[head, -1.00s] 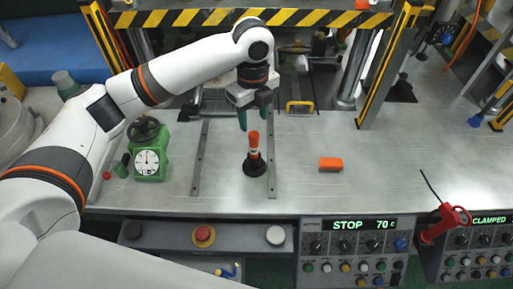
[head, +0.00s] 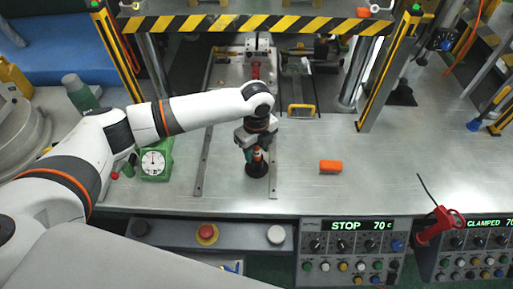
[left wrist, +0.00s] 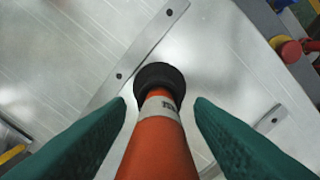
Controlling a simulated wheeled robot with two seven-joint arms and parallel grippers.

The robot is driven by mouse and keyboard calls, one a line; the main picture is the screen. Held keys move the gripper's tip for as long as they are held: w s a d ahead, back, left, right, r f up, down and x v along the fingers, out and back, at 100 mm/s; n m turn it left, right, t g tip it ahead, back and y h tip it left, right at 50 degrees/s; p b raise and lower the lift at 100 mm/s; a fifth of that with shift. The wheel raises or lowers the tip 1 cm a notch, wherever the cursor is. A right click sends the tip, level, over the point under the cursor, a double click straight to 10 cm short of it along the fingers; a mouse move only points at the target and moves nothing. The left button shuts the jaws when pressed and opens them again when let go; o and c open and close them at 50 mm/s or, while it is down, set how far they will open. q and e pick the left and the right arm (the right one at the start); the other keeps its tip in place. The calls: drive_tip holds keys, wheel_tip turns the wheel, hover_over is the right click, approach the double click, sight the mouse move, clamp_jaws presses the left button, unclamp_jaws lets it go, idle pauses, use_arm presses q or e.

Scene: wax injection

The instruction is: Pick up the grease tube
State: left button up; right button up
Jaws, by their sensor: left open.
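The grease tube is orange with a pale band and a black round base. It stands upright on the metal table, and in the head view its base (head: 257,170) shows below my left gripper (head: 256,154). In the left wrist view the orange tube (left wrist: 158,145) lies between the two green fingers of the left gripper (left wrist: 160,112). The fingers are open, with a gap on each side of the tube. The upper part of the tube is mostly hidden by the gripper in the head view. My right gripper is not in view.
An orange block (head: 330,167) lies to the right. A green gauge (head: 155,162) stands to the left. Striped bar (head: 250,24) crosses the back. Control panels (head: 352,251) line the front edge.

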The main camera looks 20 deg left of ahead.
use_arm(q)
drive_tip(key=shift+f, duration=0.1)
clamp_jaws()
drive_tip(key=shift+w, duration=0.1)
